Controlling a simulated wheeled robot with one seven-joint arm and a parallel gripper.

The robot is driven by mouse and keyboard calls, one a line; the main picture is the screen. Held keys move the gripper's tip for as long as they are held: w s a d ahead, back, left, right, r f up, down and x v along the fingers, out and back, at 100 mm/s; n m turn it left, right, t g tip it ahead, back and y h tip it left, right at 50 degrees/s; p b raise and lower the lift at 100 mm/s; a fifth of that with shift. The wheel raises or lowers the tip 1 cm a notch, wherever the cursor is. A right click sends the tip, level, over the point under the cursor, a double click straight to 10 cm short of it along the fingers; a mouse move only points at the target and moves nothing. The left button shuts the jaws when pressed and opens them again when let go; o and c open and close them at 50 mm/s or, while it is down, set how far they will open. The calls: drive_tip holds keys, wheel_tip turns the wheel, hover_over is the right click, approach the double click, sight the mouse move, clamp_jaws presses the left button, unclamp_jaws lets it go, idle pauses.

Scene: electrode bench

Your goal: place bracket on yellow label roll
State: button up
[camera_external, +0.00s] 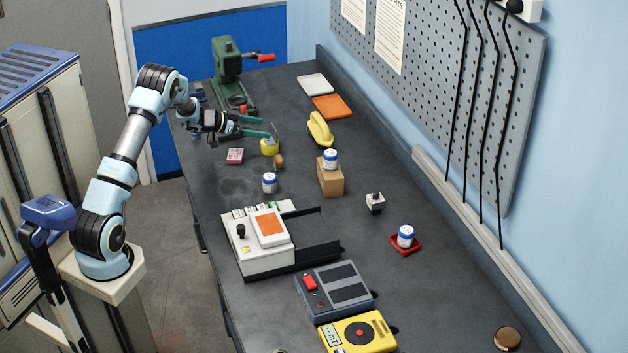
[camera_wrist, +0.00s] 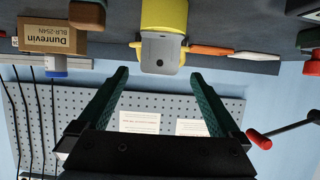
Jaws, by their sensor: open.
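The yellow label roll (camera_external: 269,147) stands on the dark bench in front of my gripper (camera_external: 268,130). In the wrist view, which is upside down, the roll (camera_wrist: 163,14) is at top centre. The grey metal bracket (camera_wrist: 160,50) appears to rest on the roll, with a plate and a small hole facing me. In the external view the bracket (camera_external: 274,130) is a thin grey shape just above the roll. My green fingers (camera_wrist: 160,74) are spread wide on either side of the bracket, with visible gaps. Nothing is held between them.
A brown block (camera_external: 279,162) and pink box (camera_external: 235,156) are near the roll. A cardboard box (camera_external: 330,178) bears a white jar (camera_external: 330,158).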

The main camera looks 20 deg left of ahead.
drive_tip(key=s+a+r+n+y+b, duration=0.1)
drive_tip(key=s+a+r+n+y, duration=0.25)
drive_tip(key=s, duration=0.25)
drive_tip(key=s+a+r+n+y, duration=0.2)
drive_tip(key=s+y, duration=0.3)
drive_tip(key=s, duration=0.2)
drive_tip(key=s+d+f+g, duration=0.1)
drive_tip(key=s+g, duration=0.1)
drive_tip(key=s, duration=0.8)
drive_tip(key=s+d+f+n+g, duration=0.1)
drive_tip(key=s+d+g, duration=0.1)
drive_tip(key=s, duration=0.7)
drive_tip(key=s+d+f+n+g, duration=0.1)
drive_tip(key=s+g, duration=0.3)
drive_tip(key=s, duration=0.6)
drive_tip(key=shift+s+d+f+y, duration=0.3)
drive_tip(key=shift+d+f+y, duration=0.2)
drive_tip(key=shift+d, duration=0.25)
